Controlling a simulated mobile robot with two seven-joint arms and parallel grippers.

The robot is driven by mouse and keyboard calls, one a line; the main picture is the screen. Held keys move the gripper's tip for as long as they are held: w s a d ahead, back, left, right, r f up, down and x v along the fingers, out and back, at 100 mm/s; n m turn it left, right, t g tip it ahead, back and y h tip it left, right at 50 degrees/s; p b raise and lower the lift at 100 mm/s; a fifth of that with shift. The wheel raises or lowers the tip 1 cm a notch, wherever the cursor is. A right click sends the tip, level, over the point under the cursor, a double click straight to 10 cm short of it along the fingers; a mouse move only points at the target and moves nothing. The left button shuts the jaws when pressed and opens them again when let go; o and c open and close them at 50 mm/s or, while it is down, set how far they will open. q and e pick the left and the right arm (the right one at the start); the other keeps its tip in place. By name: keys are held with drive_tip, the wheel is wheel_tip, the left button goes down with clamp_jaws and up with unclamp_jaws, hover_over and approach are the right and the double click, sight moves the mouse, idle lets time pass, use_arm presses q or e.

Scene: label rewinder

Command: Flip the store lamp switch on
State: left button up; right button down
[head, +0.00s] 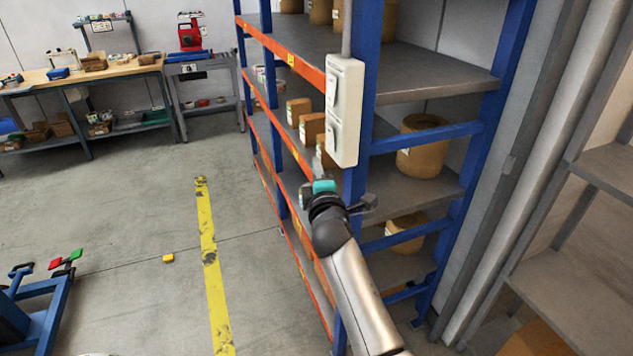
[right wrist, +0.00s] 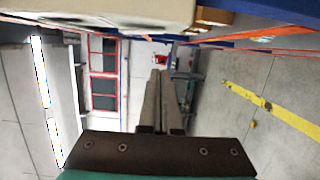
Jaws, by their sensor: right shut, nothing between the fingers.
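A white switch box (head: 345,110) is fixed to the blue front post of the shelf rack in the head view. It carries two switch plates, one above the other, with a grey conduit running up from it. Which switch is the store lamp's, and whether it is on, I cannot tell. My right gripper (head: 319,166) is just below and left of the box's lower end, with its fingers pointing up and away. Its fingers (right wrist: 157,76) are shut and empty in the right wrist view, where a pale box (right wrist: 90,14) spans the top edge. My left gripper is not in view.
The shelf rack (head: 415,86) holds several brown boxes and rolls. Its orange beams (head: 285,52) run close beside my right gripper. A workbench (head: 85,72) stands at the far left. The floor left of the rack is mostly clear, with a yellow line (head: 207,250).

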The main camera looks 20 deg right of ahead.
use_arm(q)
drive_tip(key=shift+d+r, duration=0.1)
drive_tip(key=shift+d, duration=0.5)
use_arm(e)
drive_tip(key=v, duration=0.5)
drive_tip(key=shift+s+a, duration=0.2)
drive_tip(key=shift+a, duration=0.15)
drive_tip(key=shift+f, duration=0.1)
